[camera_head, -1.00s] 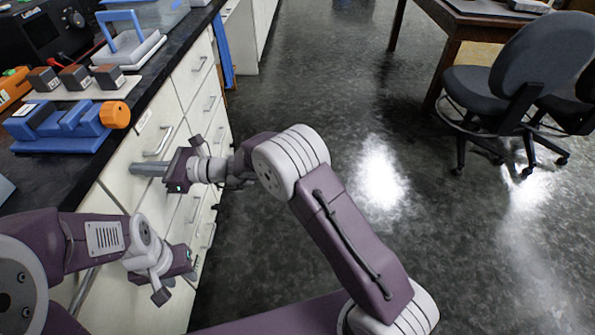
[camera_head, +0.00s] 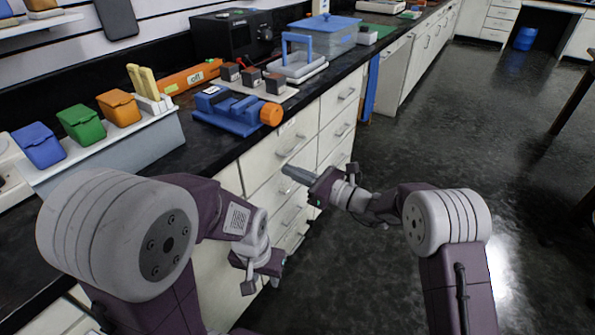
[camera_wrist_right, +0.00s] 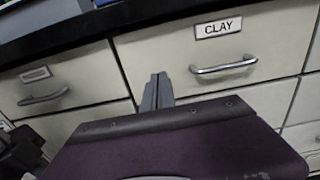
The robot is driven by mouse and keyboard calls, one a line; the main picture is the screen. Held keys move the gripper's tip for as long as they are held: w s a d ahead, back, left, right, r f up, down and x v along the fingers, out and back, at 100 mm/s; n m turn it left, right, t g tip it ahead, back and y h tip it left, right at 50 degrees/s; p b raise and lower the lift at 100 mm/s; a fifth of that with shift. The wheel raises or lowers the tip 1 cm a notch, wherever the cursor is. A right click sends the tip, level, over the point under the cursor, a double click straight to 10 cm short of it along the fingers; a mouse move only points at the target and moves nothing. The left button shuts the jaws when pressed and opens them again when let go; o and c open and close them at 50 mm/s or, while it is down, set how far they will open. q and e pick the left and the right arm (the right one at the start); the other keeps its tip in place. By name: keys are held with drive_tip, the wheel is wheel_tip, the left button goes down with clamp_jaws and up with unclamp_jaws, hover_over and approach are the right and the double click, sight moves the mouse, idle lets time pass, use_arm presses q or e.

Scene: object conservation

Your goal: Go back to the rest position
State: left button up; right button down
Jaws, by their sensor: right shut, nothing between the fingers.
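My right gripper (camera_head: 288,171) is in front of the white drawers, its grey fingers pointing left toward them. The fingers are together and empty; they also show in the right wrist view (camera_wrist_right: 157,92), in front of the drawer fronts. My left gripper (camera_head: 262,277) is lower and nearer, beside the cabinet. Its fingers are hidden behind its wrist, so its opening does not show. Neither gripper visibly holds a thing.
A black counter carries a blue clamp device (camera_head: 228,112), a white-and-blue tray (camera_head: 297,68), a lidded container (camera_head: 325,38) and colored pouches (camera_head: 82,125). A drawer labelled CLAY (camera_wrist_right: 223,62) is closed. Open floor (camera_head: 420,125) lies to the right.

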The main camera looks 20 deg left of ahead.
drive_tip(key=p+v, duration=0.1)
drive_tip(key=v, duration=0.5)
drive_tip(key=shift+w+d+f, duration=0.15)
drive_tip(key=shift+d+f, duration=0.1)
drive_tip(key=shift+f, duration=0.1)
